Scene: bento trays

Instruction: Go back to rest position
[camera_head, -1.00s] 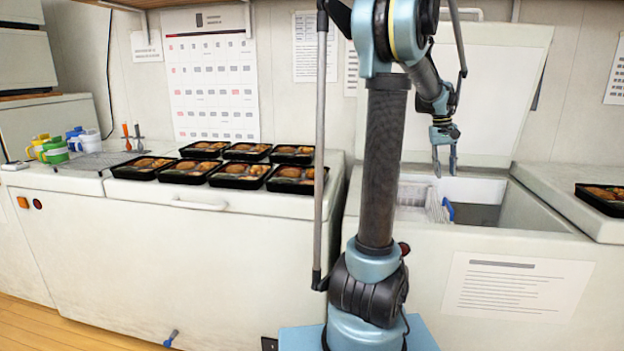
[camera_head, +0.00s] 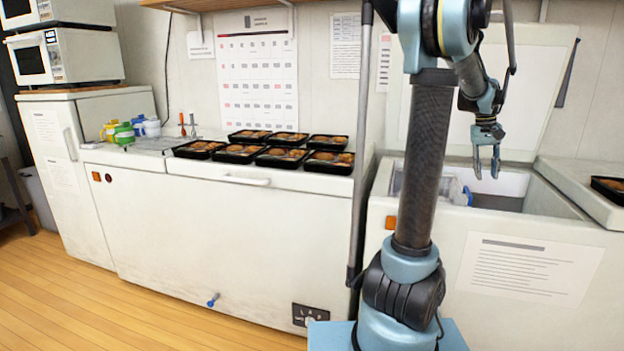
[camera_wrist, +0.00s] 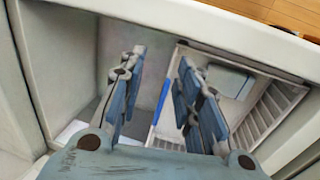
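My gripper (camera_head: 486,174) hangs at the end of my arm with its fingers pointing down, above the open chest freezer (camera_head: 566,205) at the right. In the wrist view the two blue fingers of my gripper (camera_wrist: 160,85) are spread apart with nothing between them. Below them lie the freezer's inside walls, a white slatted basket (camera_wrist: 270,110) and a blue strip (camera_wrist: 162,101). The gripper touches nothing that I can see. My arm's upright link hides part of the freezer's left side.
Several black bento trays (camera_head: 240,153) with food stand on the closed chest freezer (camera_head: 200,230) at the left. Another tray (camera_head: 608,189) sits at the far right edge. Colored cups (camera_head: 124,133) stand farther left. Two microwaves (camera_head: 64,57) stand at the back left. Wooden floor (camera_head: 120,310) is clear in front.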

